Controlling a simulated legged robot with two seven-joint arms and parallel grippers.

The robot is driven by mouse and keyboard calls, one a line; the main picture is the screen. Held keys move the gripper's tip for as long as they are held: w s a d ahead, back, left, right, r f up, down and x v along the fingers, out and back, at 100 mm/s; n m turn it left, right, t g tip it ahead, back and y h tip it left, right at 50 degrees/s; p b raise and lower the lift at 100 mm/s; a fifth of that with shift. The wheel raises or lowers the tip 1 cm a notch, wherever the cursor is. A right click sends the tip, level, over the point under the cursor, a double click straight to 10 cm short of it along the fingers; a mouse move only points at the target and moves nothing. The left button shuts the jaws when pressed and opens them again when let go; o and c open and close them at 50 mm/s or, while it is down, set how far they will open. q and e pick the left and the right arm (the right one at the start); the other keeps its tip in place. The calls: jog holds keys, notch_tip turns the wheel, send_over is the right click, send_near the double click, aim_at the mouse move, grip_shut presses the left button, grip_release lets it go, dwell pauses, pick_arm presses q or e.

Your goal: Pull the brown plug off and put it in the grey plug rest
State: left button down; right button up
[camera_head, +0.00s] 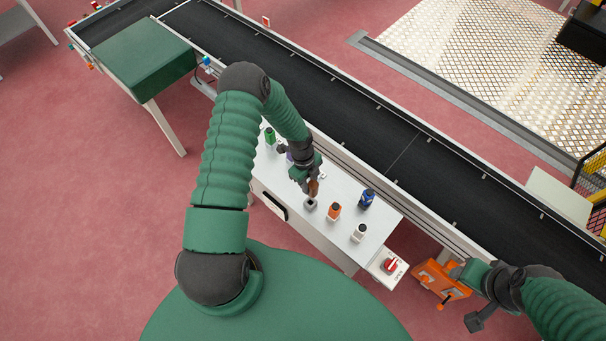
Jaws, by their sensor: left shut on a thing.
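My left gripper (312,180) is over the light work table, shut on the brown plug (314,188). The plug's lower end is just above a small grey block with a dark square opening (310,205), which looks like the grey plug rest. I cannot tell whether they touch. My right gripper (472,295) is at the lower right, beside an orange bracket-like piece; its fingers are too unclear to read.
On the table (290,190) stand a green piece (269,136), an orange one (334,211), a blue one (366,198) and a white one (360,232). A black conveyor (350,115) runs behind.

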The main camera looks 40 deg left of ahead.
pick_arm(q)
jog(key=shift+w+f, duration=0.15)
jog(key=shift+f, duration=0.05)
notch_tip(320, 180, down, 6)
jog(key=b, duration=0.5)
jog(key=shift+w+b, duration=0.25)
jog(key=shift+b, duration=0.05)
pick_arm(e)
jog(key=x, duration=0.6)
jog(key=shift+s+a, duration=0.2)
jog(key=shift+a, duration=0.25)
pick_arm(q)
jog(key=shift+a+f, duration=0.1)
pick_arm(e)
jog(key=shift+a, duration=0.1)
